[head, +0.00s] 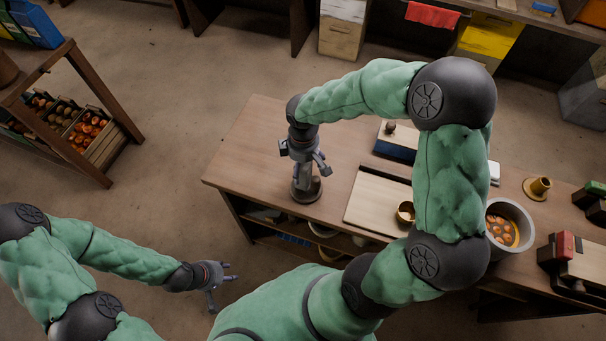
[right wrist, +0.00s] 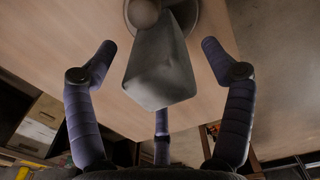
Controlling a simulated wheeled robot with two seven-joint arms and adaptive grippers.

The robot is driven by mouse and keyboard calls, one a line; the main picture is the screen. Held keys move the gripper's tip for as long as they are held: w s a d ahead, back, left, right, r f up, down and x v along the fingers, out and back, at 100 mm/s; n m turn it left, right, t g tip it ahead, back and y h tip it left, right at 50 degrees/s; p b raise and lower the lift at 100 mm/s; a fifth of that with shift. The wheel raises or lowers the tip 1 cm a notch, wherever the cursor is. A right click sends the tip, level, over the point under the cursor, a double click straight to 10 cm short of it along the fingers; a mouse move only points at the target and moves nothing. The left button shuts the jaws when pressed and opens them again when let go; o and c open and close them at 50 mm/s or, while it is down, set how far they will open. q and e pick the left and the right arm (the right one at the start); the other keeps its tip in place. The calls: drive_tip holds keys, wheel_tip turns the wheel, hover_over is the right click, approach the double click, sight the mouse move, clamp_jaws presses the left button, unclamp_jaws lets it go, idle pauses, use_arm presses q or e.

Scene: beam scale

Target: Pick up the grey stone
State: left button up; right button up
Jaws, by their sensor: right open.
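A grey, block-shaped stone with flat faces (right wrist: 160,72) shows in the right wrist view between the spread fingers of my right gripper (right wrist: 159,48). No finger visibly touches it. It appears to stand on or beside a round grey base (right wrist: 207,14), with a small rounded knob (right wrist: 143,12) next to it. In the head view my right gripper (head: 304,163) is open, pointing down over the left part of the table, above the round base (head: 312,190); the stone is largely hidden there by the fingers. My left gripper (head: 225,284) is empty, with its fingers apart, off the table.
The wooden table (head: 245,150) has bare room left of the right gripper. A pale board (head: 372,200), a brass cup (head: 405,212), a pot with orange pieces (head: 514,222) and a brass candlestick-like piece (head: 537,187) stand to the right. My right arm hides part of the table.

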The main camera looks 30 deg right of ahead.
drive_tip(key=shift+f, duration=0.8)
clamp_jaws()
drive_tip(key=shift+r, duration=0.1)
drive_tip(key=shift+r, duration=0.1)
